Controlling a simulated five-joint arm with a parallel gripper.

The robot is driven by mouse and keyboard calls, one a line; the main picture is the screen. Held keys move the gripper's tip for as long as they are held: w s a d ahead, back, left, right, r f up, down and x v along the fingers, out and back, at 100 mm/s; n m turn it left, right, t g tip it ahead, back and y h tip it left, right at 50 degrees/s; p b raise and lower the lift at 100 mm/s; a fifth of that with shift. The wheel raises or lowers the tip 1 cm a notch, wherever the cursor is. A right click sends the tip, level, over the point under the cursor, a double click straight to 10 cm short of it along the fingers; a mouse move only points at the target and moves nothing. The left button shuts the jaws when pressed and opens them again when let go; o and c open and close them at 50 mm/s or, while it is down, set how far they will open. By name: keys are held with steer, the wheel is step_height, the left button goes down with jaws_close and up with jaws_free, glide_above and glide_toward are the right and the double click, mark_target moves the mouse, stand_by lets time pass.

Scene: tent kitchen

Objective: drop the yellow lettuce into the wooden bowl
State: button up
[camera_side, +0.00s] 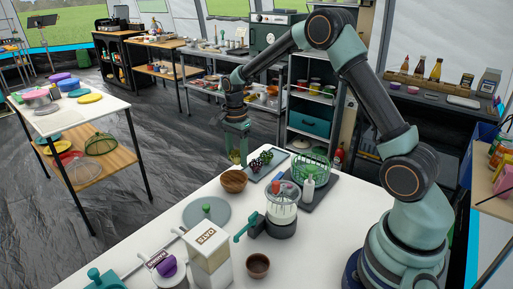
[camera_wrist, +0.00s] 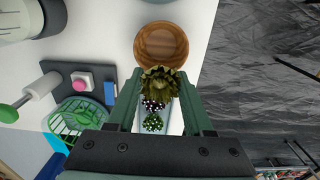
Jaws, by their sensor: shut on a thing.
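The yellow lettuce (camera_wrist: 160,82) is a ruffled olive-yellow head between the fingertips of my gripper (camera_wrist: 158,92) in the wrist view. My gripper (camera_side: 237,143) is shut on it and holds it above the table in the side view, where the lettuce (camera_side: 235,157) shows just below the fingers. The wooden bowl (camera_side: 234,181) stands on the white table, a little below the lettuce in the side picture. In the wrist view the round brown bowl (camera_wrist: 162,42) lies just ahead of the fingertips; the lettuce overlaps its near rim, and the visible inside looks empty.
A tray (camera_side: 271,166) beside the bowl carries a dark purple head (camera_side: 266,157) and a green head (camera_side: 255,165). A grey round board (camera_side: 206,214), a spinner jar (camera_side: 281,208) and an oats carton (camera_side: 209,255) stand nearer.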

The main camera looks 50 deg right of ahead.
steer(key=o, duration=1.1)
steer(key=shift+c, duration=0.2)
step_height(320, 180, up, 12)
steer(key=shift+r, duration=0.15)
steer(key=s+a+r+n+t, duration=0.3)
steer(key=s+a+r+n, duration=0.2)
steer(key=s+r+n, duration=0.35)
steer(key=s+a+f+n+t, duration=0.2)
steer(key=s+a+f+n, duration=0.1)
steer(key=s+n, duration=0.6)
steer(key=shift+s+a+f+t, duration=0.15)
steer(key=shift+s+f+t, duration=0.15)
steer(key=shift+s+f, duration=0.35)
